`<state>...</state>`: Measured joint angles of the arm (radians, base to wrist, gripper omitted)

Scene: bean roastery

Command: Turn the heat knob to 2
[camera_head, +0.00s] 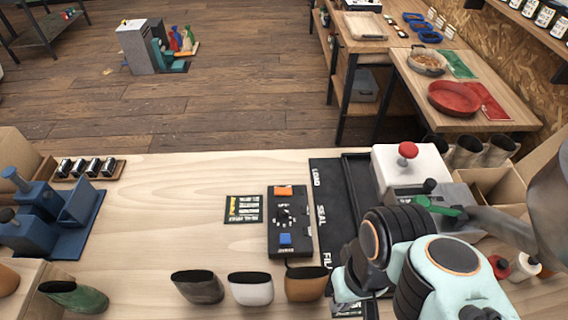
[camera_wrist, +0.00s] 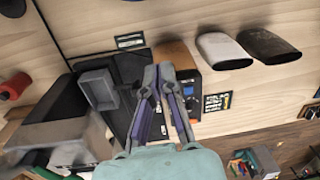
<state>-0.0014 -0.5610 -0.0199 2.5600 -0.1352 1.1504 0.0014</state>
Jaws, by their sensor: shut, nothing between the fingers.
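The black control box (camera_head: 289,240) lies on the bench in the head view, with an orange block (camera_head: 284,191) at its far end and a blue block (camera_head: 286,239) at its near end. The heat knob (camera_head: 283,216) is the small dark dial between them, ringed by light marks. Its setting is too small to read. In the wrist view the box (camera_wrist: 187,80) shows partly behind my fingers. My gripper (camera_wrist: 159,74) is shut and empty, apart from the knob. In the head view my arm largely hides the gripper, to the right of the box and nearer the front.
A dark, lettered board (camera_head: 325,202) lies right of the box, with a white machine (camera_head: 405,168) beyond it. Brown (camera_head: 306,287), white (camera_head: 250,290) and dark (camera_head: 197,288) pouches stand in front. A printed card (camera_head: 244,209) lies left; bench beyond it is clear.

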